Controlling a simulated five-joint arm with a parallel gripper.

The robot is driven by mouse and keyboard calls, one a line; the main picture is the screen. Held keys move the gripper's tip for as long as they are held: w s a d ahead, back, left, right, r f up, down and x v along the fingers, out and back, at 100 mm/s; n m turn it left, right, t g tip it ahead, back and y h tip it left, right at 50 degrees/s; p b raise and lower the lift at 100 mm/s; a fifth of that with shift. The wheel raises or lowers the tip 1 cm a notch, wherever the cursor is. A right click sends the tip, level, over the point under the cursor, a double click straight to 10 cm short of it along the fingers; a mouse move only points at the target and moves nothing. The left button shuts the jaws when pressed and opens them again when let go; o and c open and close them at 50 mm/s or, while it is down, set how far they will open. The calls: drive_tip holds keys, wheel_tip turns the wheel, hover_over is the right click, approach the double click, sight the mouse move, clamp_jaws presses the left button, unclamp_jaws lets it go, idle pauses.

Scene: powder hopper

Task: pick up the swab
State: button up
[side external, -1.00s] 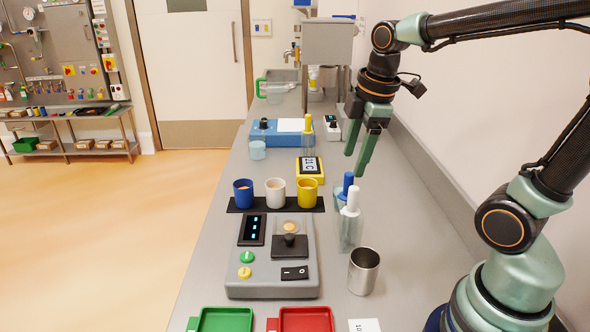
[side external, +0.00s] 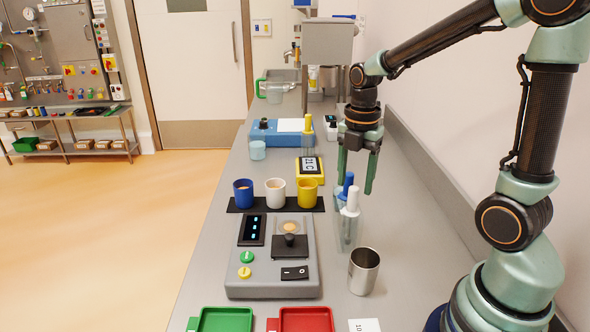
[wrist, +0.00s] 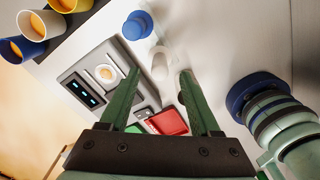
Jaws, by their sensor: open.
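Two clear tubes stand on the bench, one with a white top (side external: 352,197) and one behind it with a blue top (side external: 347,183). A yellow-topped tube (side external: 308,124) stands farther back. Nothing is labelled as the swab, and I cannot tell which one it is. My gripper (side external: 356,187) is open and points down at the blue and white tops, with no visible grip on either. In the wrist view, the white top (wrist: 160,66) shows between the open fingertips (wrist: 159,74), and the blue top (wrist: 137,25) lies beyond them.
A steel cup (side external: 364,271) stands in front of the tubes. A grey device (side external: 271,275) and a row of blue, white and yellow cups (side external: 276,191) are to the left. Red (side external: 307,320) and green (side external: 225,320) trays lie at the front. A wall runs along the right.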

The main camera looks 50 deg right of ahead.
sight(353, 199)
drive_tip(key=shift+d+f, duration=0.1)
drive_tip(key=shift+f, duration=2.85)
drive_tip(key=c, duration=0.9)
